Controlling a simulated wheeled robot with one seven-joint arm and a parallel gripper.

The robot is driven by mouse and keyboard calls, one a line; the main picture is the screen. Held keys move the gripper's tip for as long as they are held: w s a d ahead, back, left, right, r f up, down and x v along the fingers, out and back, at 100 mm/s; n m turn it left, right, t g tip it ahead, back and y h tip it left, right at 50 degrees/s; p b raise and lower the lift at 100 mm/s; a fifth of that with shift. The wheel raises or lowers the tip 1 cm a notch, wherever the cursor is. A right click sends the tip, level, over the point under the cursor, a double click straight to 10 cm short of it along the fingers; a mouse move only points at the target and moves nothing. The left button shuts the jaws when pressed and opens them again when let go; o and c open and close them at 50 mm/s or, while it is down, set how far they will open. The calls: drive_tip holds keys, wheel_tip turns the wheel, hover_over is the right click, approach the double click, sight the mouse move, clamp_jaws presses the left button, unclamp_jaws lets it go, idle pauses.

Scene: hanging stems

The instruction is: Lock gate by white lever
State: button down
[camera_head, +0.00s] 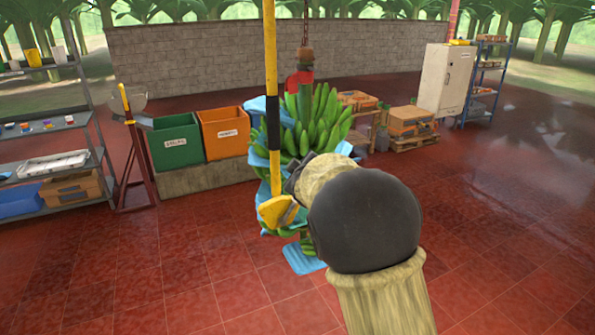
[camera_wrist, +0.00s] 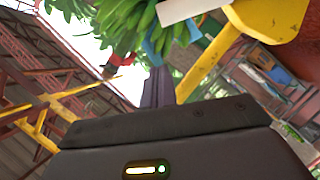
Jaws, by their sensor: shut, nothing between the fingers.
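A white bar, which looks like the white lever (camera_wrist: 188,9), shows at the top of the wrist view, beside a yellow metal piece (camera_wrist: 268,18). In the head view a yellow-and-black pole (camera_head: 271,90) stands upright in front of the hanging banana bunch (camera_head: 318,115), with a yellow block (camera_head: 278,210) at its lower end. Which part is the gate I cannot tell. My gripper (camera_wrist: 157,85) is shut and empty, its dark fingers pointing toward the bunch, below and apart from the white bar in the picture.
The bunch hangs from a chain with a red piece (camera_head: 299,80). Behind stand a green bin (camera_head: 175,142), an orange bin (camera_head: 223,132), shelves (camera_head: 50,130) and a pale cabinet (camera_head: 446,80). The red tiled floor is clear at right.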

drive_tip(key=a+b+v, duration=0.1)
drive_tip(key=v, duration=0.6)
drive_tip(key=shift+s+b, duration=0.2)
drive_tip(key=shift+b, duration=0.15)
drive_tip(key=shift+w+d+r, duration=0.1)
drive_tip(key=shift+d+r, duration=0.05)
drive_tip(key=s+d+f+m+g+h, duration=0.1)
drive_tip(key=s+d+f+m+g, duration=0.5)
drive_tip(key=s+d+f, duration=0.6)
drive_tip(key=s+d+f+m+g, duration=0.3)
drive_tip(key=s+f, duration=0.2)
drive_tip(key=s, duration=0.3)
drive_tip(key=s+d+f+m+g+h, duration=0.1)
drive_tip(key=s+d+f+m+g, duration=0.2)
drive_tip(key=s, duration=0.6)
drive_tip(key=shift+s+d+f, duration=0.2)
drive_tip(key=shift+d+f, duration=0.1)
drive_tip(key=shift+f, duration=0.65)
drive_tip(key=shift+w+a, duration=0.1)
